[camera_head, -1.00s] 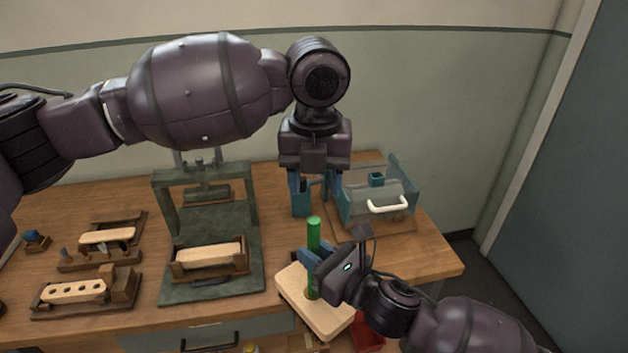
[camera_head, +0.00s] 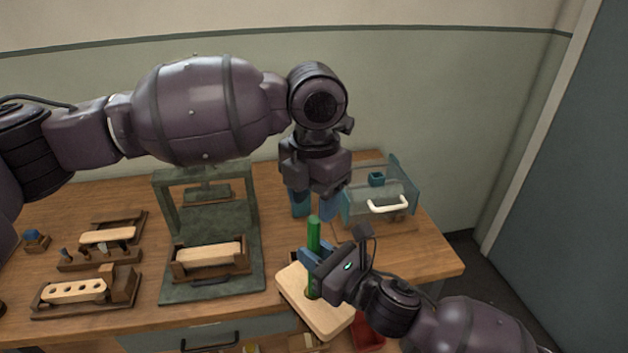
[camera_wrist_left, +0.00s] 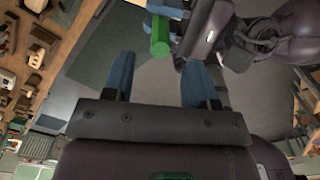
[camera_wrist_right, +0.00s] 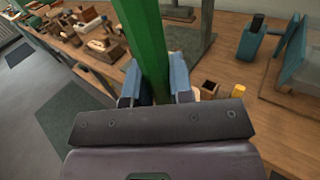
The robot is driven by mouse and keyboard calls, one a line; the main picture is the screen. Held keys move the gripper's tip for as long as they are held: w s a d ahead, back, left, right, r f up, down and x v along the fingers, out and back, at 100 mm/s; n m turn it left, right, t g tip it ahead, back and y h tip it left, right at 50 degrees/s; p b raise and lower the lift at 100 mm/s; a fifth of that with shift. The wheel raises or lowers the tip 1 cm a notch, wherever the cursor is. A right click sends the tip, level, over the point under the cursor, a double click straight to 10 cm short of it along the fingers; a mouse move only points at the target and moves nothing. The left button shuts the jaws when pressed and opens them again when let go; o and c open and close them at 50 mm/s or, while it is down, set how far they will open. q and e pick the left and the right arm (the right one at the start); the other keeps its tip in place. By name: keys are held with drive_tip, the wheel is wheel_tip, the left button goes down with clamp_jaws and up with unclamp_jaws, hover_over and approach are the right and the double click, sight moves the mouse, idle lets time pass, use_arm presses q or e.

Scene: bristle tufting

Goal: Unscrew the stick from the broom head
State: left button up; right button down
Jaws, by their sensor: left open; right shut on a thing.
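The green stick (camera_head: 314,234) stands upright on the light wooden broom head (camera_head: 338,318), its lower end at the block. My right gripper (camera_head: 310,259) is shut on the stick partway up; the right wrist view shows its blue fingers on both sides of the stick (camera_wrist_right: 146,45). My left gripper (camera_head: 315,206) points down just above and behind the stick's top, apart from it. In the left wrist view its fingers (camera_wrist_left: 157,82) are spread and empty, with the stick's end (camera_wrist_left: 160,40) beyond them. The joint between stick and head is partly hidden.
A clear box with a white handle (camera_head: 388,205) stands at the back right. A green press frame (camera_head: 163,205) stands left of the stick with a wooden block in its tray. Fixtures with blocks (camera_head: 75,291) fill the left bench. A wall and door bound the right.

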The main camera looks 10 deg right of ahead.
sight(314, 234)
use_arm(q)
wheel_tip(314, 234, down, 8)
drive_tip(key=shift+f, duration=0.1)
idle(0.4)
clamp_jaws()
drive_tip(key=n, duration=0.4)
idle(1.1)
drive_tip(key=shift+c, duration=0.3)
unclamp_jaws()
